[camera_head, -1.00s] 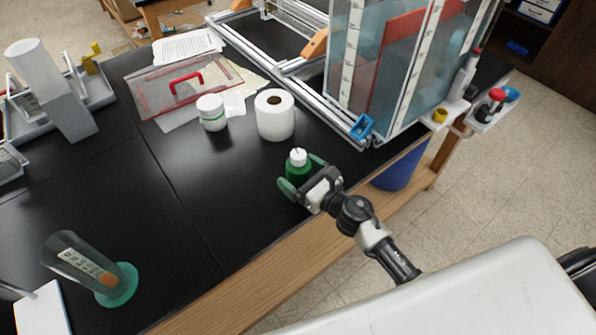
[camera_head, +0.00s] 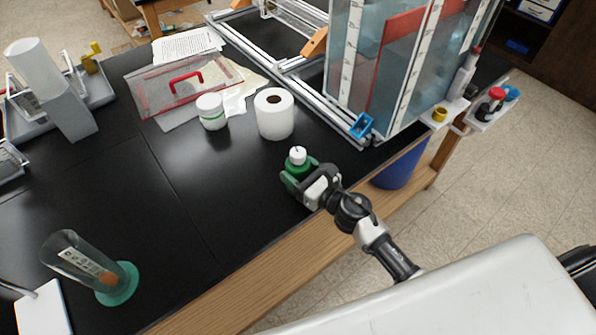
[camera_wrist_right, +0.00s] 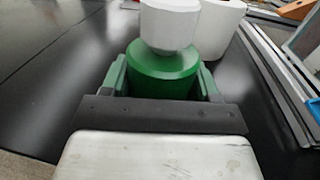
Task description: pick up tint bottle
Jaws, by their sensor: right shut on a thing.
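The tint bottle (camera_head: 296,166) is small and green with a white cap. It stands upright on the black bench top near the front wooden edge. My right gripper (camera_head: 299,178) is shut on it, with the fingers on either side of its body. In the right wrist view the green bottle (camera_wrist_right: 163,72) sits between the green fingertips (camera_wrist_right: 162,82), its white cap above them. The lower part of the bottle is hidden by the gripper. My left gripper is not in view.
A white paper roll (camera_head: 275,118) and a white jar (camera_head: 211,112) stand behind the bottle. A glass tank (camera_head: 390,70) in a metal frame is at the back right. A cylinder on a green base (camera_head: 120,285) is at the front left. The bench left of the bottle is clear.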

